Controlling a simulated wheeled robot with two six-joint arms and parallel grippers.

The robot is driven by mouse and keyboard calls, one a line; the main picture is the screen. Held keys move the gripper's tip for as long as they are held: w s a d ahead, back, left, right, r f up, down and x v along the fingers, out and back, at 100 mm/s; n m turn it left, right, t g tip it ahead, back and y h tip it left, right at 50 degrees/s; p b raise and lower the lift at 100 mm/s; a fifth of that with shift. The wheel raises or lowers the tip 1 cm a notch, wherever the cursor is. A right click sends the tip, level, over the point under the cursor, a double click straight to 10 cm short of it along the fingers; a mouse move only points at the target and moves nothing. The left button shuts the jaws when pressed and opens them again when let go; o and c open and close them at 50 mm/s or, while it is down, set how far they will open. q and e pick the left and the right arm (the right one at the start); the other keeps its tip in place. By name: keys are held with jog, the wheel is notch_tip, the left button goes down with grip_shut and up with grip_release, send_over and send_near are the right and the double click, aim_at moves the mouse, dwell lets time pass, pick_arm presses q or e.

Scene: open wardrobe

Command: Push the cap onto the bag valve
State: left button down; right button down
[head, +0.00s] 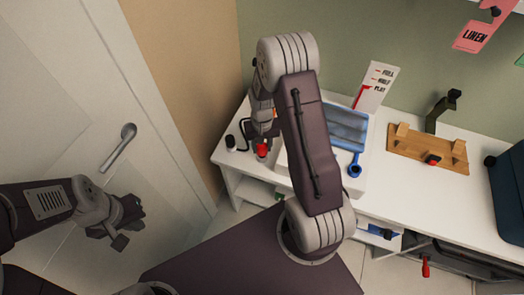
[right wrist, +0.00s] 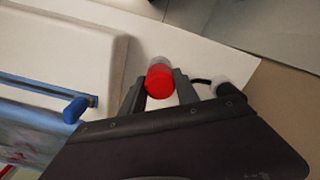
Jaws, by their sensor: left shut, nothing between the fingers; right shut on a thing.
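The red cap (head: 262,151) is in my right gripper (head: 262,139), low over the left end of the white surface. In the right wrist view the red cap (right wrist: 159,82) sits between the two fingers of the right gripper (right wrist: 160,90), with a paler, clear-looking part beyond it. I cannot tell whether it touches the surface. The blue see-through bag (head: 347,128) lies to the right in a white tray, partly hidden by my arm. A blue round fitting, seemingly the valve (head: 354,170), is at its front edge. My left gripper (head: 122,240) is shut and empty, near the door.
A small black cylinder with a cord (head: 231,142) stands left of the cap. A wooden rack (head: 428,150) and a dark blue case (head: 508,190) are to the right. A white door (head: 80,110) is at the left.

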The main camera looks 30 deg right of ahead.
jog(key=shift+r, duration=0.25)
jog(key=shift+r+p, duration=1.95)
jog(key=shift+p, duration=0.1)
jog(key=shift+r, duration=0.1)
